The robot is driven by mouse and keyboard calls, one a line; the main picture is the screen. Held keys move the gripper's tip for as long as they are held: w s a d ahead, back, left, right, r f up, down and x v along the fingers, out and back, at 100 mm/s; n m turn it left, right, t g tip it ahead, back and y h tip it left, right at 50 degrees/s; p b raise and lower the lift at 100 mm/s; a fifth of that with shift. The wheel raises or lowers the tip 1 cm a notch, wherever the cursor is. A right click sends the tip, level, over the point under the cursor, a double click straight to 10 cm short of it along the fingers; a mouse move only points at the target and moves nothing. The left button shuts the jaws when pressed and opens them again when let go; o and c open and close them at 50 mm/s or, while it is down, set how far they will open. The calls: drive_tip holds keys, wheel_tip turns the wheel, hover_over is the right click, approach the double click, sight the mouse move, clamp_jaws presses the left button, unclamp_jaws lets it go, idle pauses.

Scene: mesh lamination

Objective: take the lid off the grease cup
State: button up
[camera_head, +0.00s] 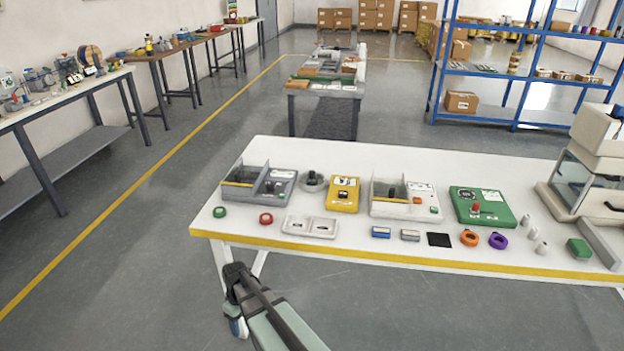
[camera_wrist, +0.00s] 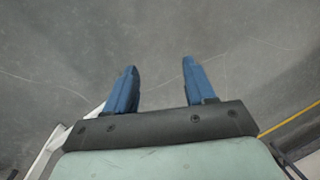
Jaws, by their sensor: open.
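My gripper (camera_wrist: 160,64) shows in the wrist view with its two blue fingers spread apart and nothing between them. In the head view my gripper (camera_head: 238,327) hangs low in front of the white table, below its left front edge and away from everything on top. No grease cup can be named with certainty at this size. A small round grey cup with a dark knob-like top (camera_head: 312,181) stands at the back left of the table, between a grey tray and a yellow box. I cannot tell whether the dark top is a separate lid.
The white table (camera_head: 350,242) carries a grey divided tray (camera_head: 258,187), a yellow box (camera_head: 342,194), a second divided tray (camera_head: 405,207) and a green box (camera_head: 482,208). Green (camera_head: 219,212) and red (camera_head: 266,218) round pieces lie near the front left. Open floor surrounds my gripper.

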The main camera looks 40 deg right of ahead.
drive_tip(key=w+d+r+n+t, duration=0.2)
drive_tip(key=w+d+r, duration=0.1)
drive_tip(key=w+r, duration=1.05)
drive_tip(key=w+d+r+n+t, duration=0.25)
drive_tip(key=w+r, duration=0.55)
drive_tip(key=r, duration=1)
drive_tip(key=s+d+r+m+t, duration=0.1)
drive_tip(key=d+r+m, duration=0.2)
drive_tip(key=d, duration=1)
drive_tip(key=d+r+m+h, duration=0.1)
drive_tip(key=d+r+m, duration=0.2)
drive_tip(key=d, duration=1.1)
drive_tip(key=s+d+r+m+t, duration=0.1)
drive_tip(key=d+r+m, duration=0.2)
drive_tip(key=d, duration=1)
hover_over(313, 172)
drive_tip(key=s, duration=0.2)
wheel_tip(313, 172, down, 8)
drive_tip(key=shift+s, duration=0.1)
drive_tip(key=shift+x, duration=2.55)
drive_tip(key=shift+d, duration=0.15)
drive_tip(key=shift+c, duration=0.4)
